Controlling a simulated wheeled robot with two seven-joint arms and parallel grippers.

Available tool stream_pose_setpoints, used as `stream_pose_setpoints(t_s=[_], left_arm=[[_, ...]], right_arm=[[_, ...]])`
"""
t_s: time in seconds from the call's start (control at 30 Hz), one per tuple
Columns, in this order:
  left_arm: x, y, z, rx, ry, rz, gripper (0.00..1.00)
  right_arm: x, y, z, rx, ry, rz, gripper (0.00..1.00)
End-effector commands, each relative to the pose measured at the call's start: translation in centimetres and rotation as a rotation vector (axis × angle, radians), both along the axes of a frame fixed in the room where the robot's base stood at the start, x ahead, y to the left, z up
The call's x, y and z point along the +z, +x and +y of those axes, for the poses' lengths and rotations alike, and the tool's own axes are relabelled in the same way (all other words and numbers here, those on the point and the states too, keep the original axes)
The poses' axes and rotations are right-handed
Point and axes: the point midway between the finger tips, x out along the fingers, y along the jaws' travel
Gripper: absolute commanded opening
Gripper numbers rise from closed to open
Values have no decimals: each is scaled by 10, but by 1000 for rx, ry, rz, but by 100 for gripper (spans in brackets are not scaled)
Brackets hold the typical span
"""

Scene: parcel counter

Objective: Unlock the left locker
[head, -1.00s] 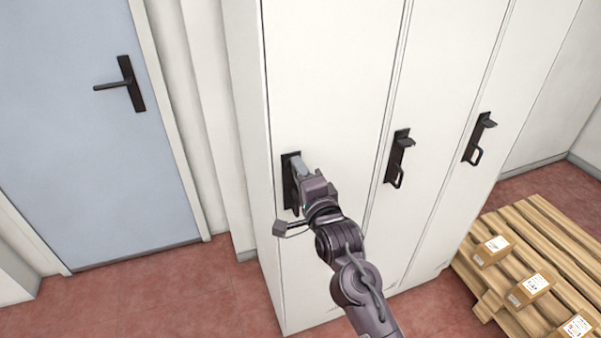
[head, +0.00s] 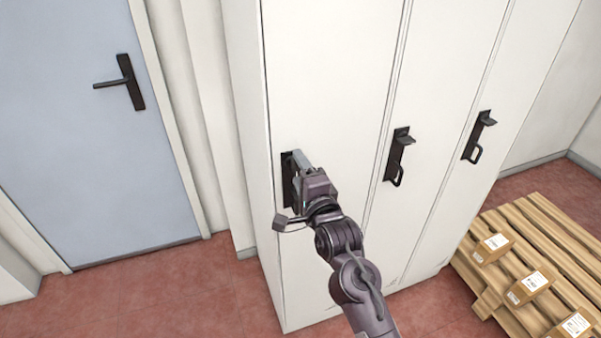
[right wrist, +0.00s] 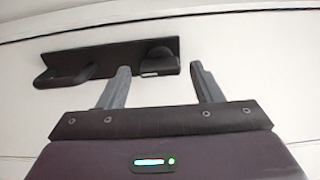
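The left locker (head: 325,80) is a tall white door with a dark upright plate (head: 287,180), mostly hidden by my right gripper (head: 300,160). In the right wrist view the plate (right wrist: 110,60) lies sideways, with a dark pull handle (right wrist: 62,78) at its left and a small dark latch tab (right wrist: 157,58) at its right. My right gripper also shows there (right wrist: 160,75), its two grey fingers apart and empty. The tab appears in the gap between the fingertips, with space on both sides. My left gripper is not in view.
Two more locker doors to the right carry similar dark latches (head: 399,157) (head: 479,138). A wooden pallet (head: 535,225) with small parcels (head: 491,248) stands on the red floor at the right. A blue door (head: 85,140) with a black lever handle (head: 120,84) is at the left.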

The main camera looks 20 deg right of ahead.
Motion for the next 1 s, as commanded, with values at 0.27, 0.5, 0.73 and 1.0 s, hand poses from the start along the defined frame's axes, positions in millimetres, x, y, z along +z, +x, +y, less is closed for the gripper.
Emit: stream_pose_setpoints(t_s=[0.27, 0.5, 0.73, 1.0], left_arm=[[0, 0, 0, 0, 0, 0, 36], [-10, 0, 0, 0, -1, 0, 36], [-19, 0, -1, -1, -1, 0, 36], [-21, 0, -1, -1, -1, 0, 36]], right_arm=[[0, -1, 0, 1, -1, 0, 60], [-3, -30, -1, 0, -1, 1, 60], [-3, -65, -2, 0, -1, 2, 60], [0, -78, -2, 1, -1, 0, 60]])
